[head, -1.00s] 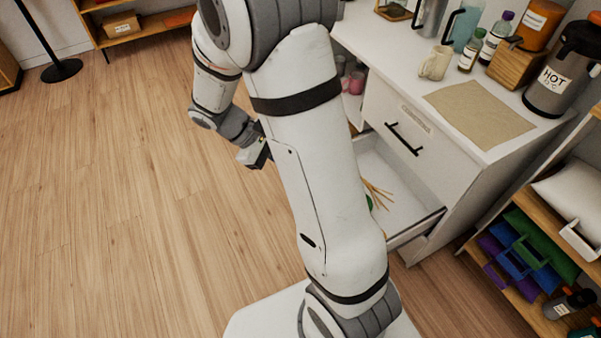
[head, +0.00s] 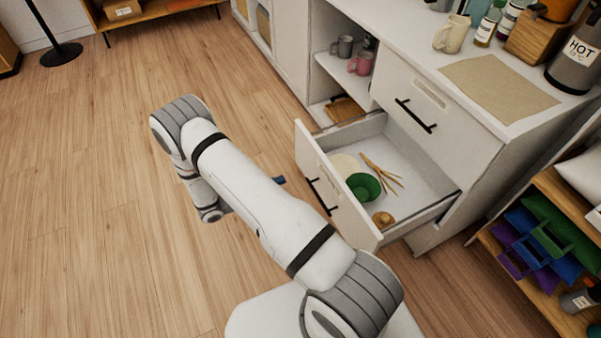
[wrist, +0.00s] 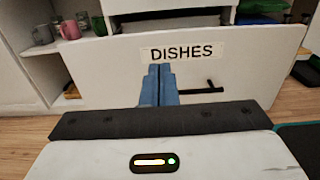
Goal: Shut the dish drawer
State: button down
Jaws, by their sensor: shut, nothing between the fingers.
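The dish drawer (head: 330,182) is the lower drawer of the white cabinet and stands well open. It holds a green bowl (head: 363,187), a pale plate (head: 345,165), wooden utensils (head: 381,172) and a small round wooden item (head: 383,218). In the wrist view its front (wrist: 240,62) bears the label DISHES (wrist: 181,53) and a black bar handle (wrist: 203,89). My gripper (wrist: 159,68) is shut and empty, with blue fingertips in front of the drawer front, just below the label and left of the handle. Whether the tips touch the front I cannot tell.
The upper drawer (head: 418,105) is shut. Mugs (head: 361,62) stand in the open shelf beside it. The counter above holds a mat (head: 498,86) and a HOT flask (head: 577,62). A low shelf (head: 545,260) stands at the right. The floor (head: 90,200) at left is clear.

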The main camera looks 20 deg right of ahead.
aim_at(324, 163)
jog(key=d, duration=1.3)
jog(key=shift+w+b, duration=0.2)
jog(key=shift+b, duration=0.2)
jog(key=shift+d, duration=0.25)
